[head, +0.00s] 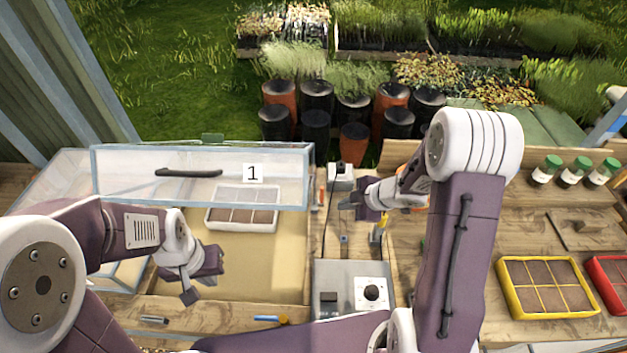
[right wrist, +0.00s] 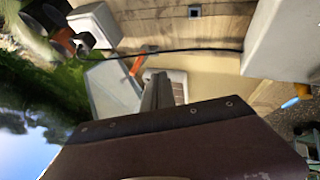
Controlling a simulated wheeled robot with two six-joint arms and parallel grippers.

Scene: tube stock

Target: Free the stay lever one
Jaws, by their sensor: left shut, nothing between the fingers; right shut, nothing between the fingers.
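The glass lid (head: 130,176) marked with a "1" label (head: 253,173) stands raised over a planter box on the left of the bench, its black handle (head: 188,173) facing me. A small orange piece at the lid's right edge (head: 319,196) may be the stay lever; an orange piece (right wrist: 137,65) also shows in the right wrist view. I cannot tell whether it is engaged. My right gripper (head: 352,203) is shut and empty, to the right of that orange piece and apart from it. My left gripper (head: 204,285) is shut and empty over the box's front part.
A seed tray (head: 240,223) sits inside the box. A grey control box with a dial (head: 345,300) stands at front centre. Yellow (head: 545,310) and red (head: 610,262) trays and several green-capped bottles (head: 572,172) are on the right. A marker (head: 270,318) lies on the front ledge.

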